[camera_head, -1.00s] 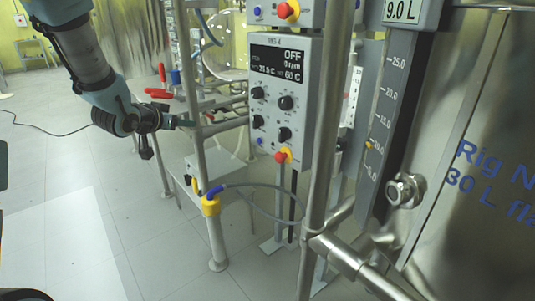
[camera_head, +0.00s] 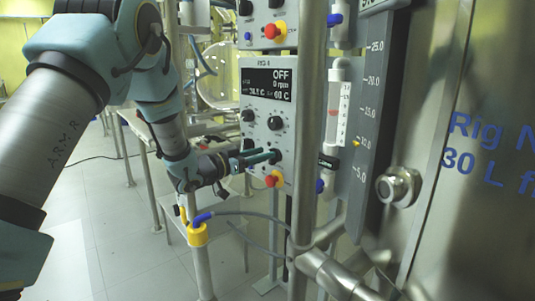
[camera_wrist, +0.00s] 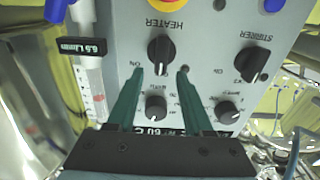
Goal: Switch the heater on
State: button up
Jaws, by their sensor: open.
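The control panel (camera_head: 285,180) has a display (camera_head: 267,83) reading OFF, 0 rpm and 60 C. The black heater knob (camera_wrist: 161,50) shows in the wrist view, upside down, below its HEATER label (camera_wrist: 166,25) and with an ON mark (camera_wrist: 136,64) to its left. My gripper (camera_wrist: 160,72) is open, its two green fingers on either side of the knob's lower edge, with no clear contact. In the head view my gripper (camera_head: 277,157) is at the panel's lower right knob, which its fingertips largely hide.
The STIRRER knob (camera_wrist: 250,63) is to the right, and two smaller knobs (camera_wrist: 155,107) (camera_wrist: 227,112) are near the fingers. A red and yellow emergency button (camera_head: 273,179) sits just below my fingers. A flow meter tube (camera_head: 335,110) and steel post (camera_head: 308,130) stand close right.

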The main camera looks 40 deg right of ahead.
jog(key=shift+s+d, duration=0.1)
jog(key=shift+d, duration=1.35)
jog(key=shift+c, duration=0.2)
jog(key=shift+f, duration=0.1)
grip_shut()
jog(key=shift+a, duration=0.1)
